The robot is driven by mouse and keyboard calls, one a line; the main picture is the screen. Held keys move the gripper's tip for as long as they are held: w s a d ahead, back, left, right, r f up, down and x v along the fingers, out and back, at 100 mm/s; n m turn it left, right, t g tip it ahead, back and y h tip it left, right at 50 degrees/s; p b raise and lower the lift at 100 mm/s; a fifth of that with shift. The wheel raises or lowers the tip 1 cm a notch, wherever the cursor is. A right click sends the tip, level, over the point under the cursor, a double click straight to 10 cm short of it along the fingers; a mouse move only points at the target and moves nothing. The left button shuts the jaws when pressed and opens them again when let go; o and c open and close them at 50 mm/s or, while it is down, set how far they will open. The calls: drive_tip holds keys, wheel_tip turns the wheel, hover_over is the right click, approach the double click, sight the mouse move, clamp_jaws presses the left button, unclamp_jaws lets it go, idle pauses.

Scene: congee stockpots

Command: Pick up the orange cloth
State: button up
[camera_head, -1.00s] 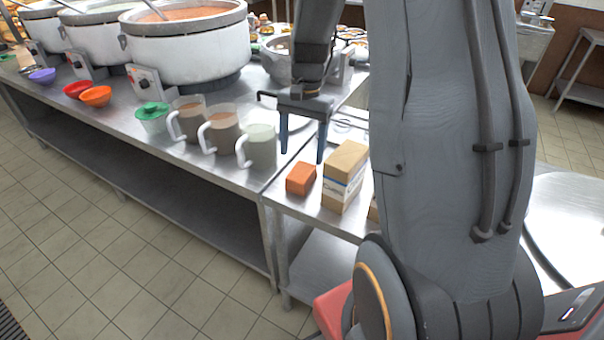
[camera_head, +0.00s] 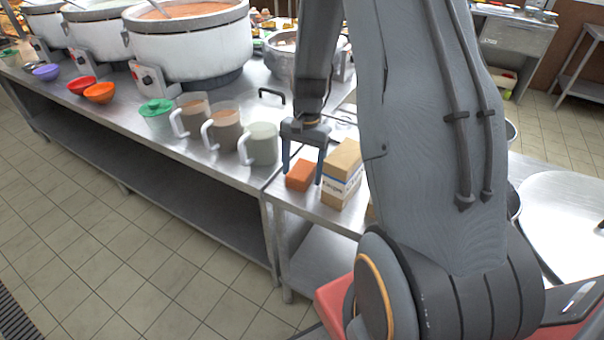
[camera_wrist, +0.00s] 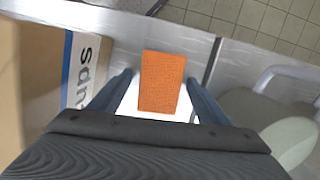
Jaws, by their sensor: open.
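The orange cloth (camera_head: 300,175) is a folded block lying on the steel table's front left corner. In the wrist view the orange cloth (camera_wrist: 162,82) shows a woven texture and lies between the two fingers. My gripper (camera_head: 302,176) is open and points down at the cloth, one finger to each side of it in the picture. In the wrist view my gripper (camera_wrist: 163,85) has a gap on both sides of the cloth. I cannot tell how far the fingertips are above the table.
A cardboard box (camera_head: 341,174) stands close to the right of the cloth. A mug with pale contents (camera_head: 262,145) stands to its left, beside two brown-filled mugs. A seam between two tables runs just left of the cloth. Large stockpots (camera_head: 190,42) stand behind.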

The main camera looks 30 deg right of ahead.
sight(302, 168)
drive_tip(key=c, duration=1.2)
drive_tip(key=shift+o, duration=0.2)
drive_tip(key=shift+r+b, duration=1)
drive_tip(key=shift+r, duration=4.05)
